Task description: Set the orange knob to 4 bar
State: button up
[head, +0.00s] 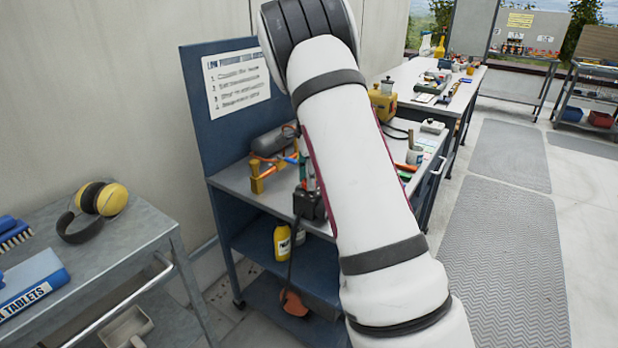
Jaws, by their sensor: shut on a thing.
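My white arm (355,165) rises across the middle of the head view and covers part of the workbench. My gripper cannot be made out and seems hidden behind the arm. On the grey bench top stands a small rig with orange and yellow fittings (258,183) and a grey cylinder (268,142). A dark boxy part (311,205) shows at the bench's front edge, close beside the arm. I cannot make out the orange knob, its pointer or any bar scale. A blue back panel with a printed instruction sheet (235,82) stands behind the rig.
A yellow bottle (282,241) and an orange-ended tool (293,303) are below the bench top. At left, a grey table (120,235) holds yellow ear defenders (101,198) and a blue box (30,283). Floor mats (500,260) lie clear at right.

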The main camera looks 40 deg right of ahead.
jog(key=o, duration=1.2)
jog(key=shift+r, duration=0.1)
notch_tip(320, 180, up, 12)
jog(key=shift+f, duration=0.1)
